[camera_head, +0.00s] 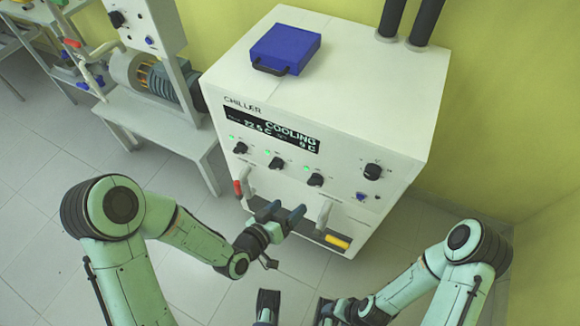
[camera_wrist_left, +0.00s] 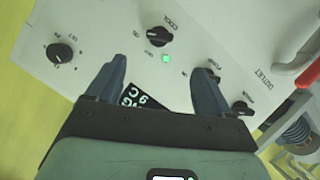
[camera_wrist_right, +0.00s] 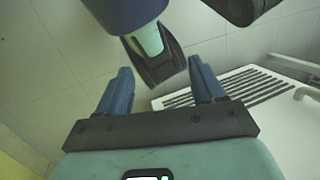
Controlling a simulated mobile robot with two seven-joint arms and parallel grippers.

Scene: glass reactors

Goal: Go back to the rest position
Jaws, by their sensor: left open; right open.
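My left gripper (camera_head: 282,213) is open and empty in front of the lower part of the white chiller's front panel. In the left wrist view its fingers (camera_wrist_left: 165,66) point at the panel, with the COOL knob (camera_wrist_left: 160,36) beyond the gap and the PUMP knob partly hidden behind one finger. I see no contact. The chiller (camera_head: 350,100) shows COOLING on its display (camera_head: 268,131), with green lights by several knobs. My right gripper is low in the head view, partly cut off by the bottom edge. In the right wrist view it is open and empty (camera_wrist_right: 160,66).
A blue box (camera_head: 285,47) lies on the chiller's top. Handles and a yellow part (camera_head: 337,242) are low on its front. A white stand with a motor (camera_head: 155,80) is at left. Grey floor (camera_head: 40,170) is open at left; a yellow-green wall is at right.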

